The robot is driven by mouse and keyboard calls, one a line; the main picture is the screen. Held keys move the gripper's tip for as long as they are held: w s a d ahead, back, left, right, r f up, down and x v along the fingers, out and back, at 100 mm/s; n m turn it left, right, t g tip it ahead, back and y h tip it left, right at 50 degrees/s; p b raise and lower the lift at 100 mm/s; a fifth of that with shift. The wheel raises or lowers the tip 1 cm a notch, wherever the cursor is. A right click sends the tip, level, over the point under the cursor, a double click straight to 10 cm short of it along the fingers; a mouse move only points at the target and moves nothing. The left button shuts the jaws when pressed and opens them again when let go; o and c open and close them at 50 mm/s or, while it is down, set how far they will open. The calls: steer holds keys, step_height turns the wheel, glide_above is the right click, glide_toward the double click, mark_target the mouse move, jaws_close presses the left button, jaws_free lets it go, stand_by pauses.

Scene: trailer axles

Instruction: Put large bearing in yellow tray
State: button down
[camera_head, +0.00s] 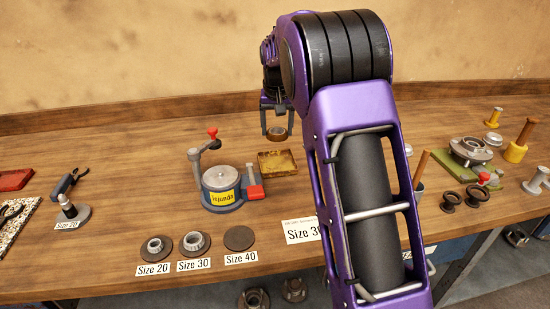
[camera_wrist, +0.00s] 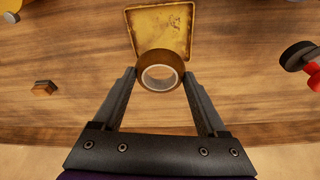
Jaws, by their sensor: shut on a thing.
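The large bearing (camera_wrist: 160,72) is a ring with a brown outer face and a pale inner rim. My gripper (camera_wrist: 160,80) is shut on it, with one finger on each side. In the head view the bearing (camera_head: 277,133) hangs from my gripper (camera_head: 277,118) above the back of the bench. The yellow tray (camera_head: 278,161) is a shallow, worn square tray on the bench. In the wrist view the yellow tray (camera_wrist: 163,25) lies just beyond the bearing, whose far edge overlaps the tray's near edge in the picture. The bearing's exact height above the bench cannot be told.
A bearing heater (camera_head: 220,186) with a red-knobbed arm stands left of the tray. Sized discs (camera_head: 194,243) with labels line the front edge. A green plate (camera_head: 470,153) with a hub and several parts is at the right. The bench's back middle is mostly clear.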

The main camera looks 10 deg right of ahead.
mark_target(277, 137)
step_height(277, 137, down, 10)
steer(key=shift+r+b, duration=0.2)
steer(key=shift+b, duration=0.5)
steer(key=shift+c, duration=1)
jaws_free()
steer(key=shift+f, duration=0.15)
steer(key=p+v, duration=0.1)
steer(key=v, duration=1.1)
